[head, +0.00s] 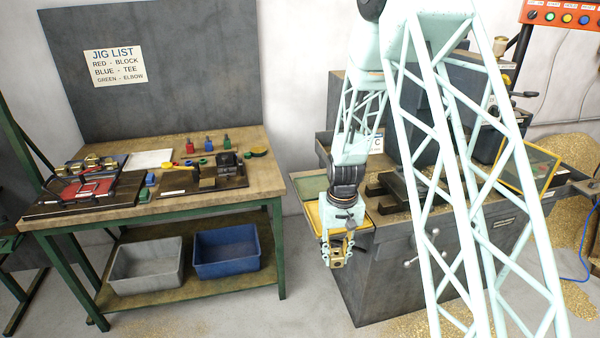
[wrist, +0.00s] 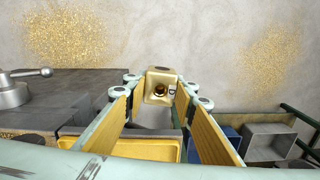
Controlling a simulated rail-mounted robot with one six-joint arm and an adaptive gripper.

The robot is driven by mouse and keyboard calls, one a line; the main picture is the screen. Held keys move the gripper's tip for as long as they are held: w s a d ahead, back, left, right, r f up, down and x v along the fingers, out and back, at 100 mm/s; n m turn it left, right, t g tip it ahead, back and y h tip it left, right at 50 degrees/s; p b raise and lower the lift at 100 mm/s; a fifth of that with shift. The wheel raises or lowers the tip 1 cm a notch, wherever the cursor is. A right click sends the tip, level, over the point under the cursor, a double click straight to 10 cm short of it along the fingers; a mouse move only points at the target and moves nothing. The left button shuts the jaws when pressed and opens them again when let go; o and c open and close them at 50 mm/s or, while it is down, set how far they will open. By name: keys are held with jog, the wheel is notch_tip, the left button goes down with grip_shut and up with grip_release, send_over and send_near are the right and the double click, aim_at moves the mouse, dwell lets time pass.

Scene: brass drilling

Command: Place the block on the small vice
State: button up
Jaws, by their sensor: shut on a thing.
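My gripper (head: 338,249) hangs low in the middle of the head view, fingers pointing down, in front of the machine cabinet. It is shut on a brass block (wrist: 160,76). In the wrist view the block sits between the two fingertips, showing a round hole and a small dark mark. The block is small and partly hidden by the fingers in the head view. A small dark vice-like fixture (head: 227,158) stands at the right part of the wooden bench, well to the left of and above my gripper. Its jaws are too small to read clearly.
The wooden bench (head: 262,187) carries a red fixture (head: 88,188), colored bottles and small parts. A grey bin (head: 146,266) and a blue bin (head: 227,252) sit on its lower shelf. A yellow-rimmed tray (head: 366,224) is beside my gripper on the cabinet. Open floor lies between bench and cabinet.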

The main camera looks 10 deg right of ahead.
aim_at(338, 254)
jog(key=shift+r, duration=0.1)
jog(key=shift+s+r+m+p, duration=0.1)
jog(key=shift+r+m+p, duration=0.35)
jog(key=shift+m, duration=0.6)
jog(key=shift+s+r+m+p, duration=0.15)
jog(key=shift+r+m, duration=0.45)
jog(key=shift+m, duration=0.45)
notch_tip(338, 254, up, 2)
jog(key=m+p, duration=0.1)
jog(key=m, duration=0.3)
jog(key=shift+d+r, duration=0.15)
jog(key=m, duration=0.1)
jog(key=r+m+p, duration=0.1)
jog(key=m, duration=0.1)
jog(key=r+m, duration=0.1)
jog(key=shift+s+r+m, duration=0.1)
jog(key=shift+s+m, duration=0.15)
jog(key=shift+m, duration=0.05)
jog(key=shift+s+d+r+m+p, duration=0.1)
jog(key=shift+r+m+p, duration=0.3)
jog(key=shift+m, duration=0.55)
jog(key=shift+s+r+m+p, duration=0.1)
jog(key=shift+r+m+p, duration=0.15)
jog(key=shift+r+m, duration=0.5)
jog(key=shift+f, duration=0.2)
jog(key=shift+w, duration=0.15)
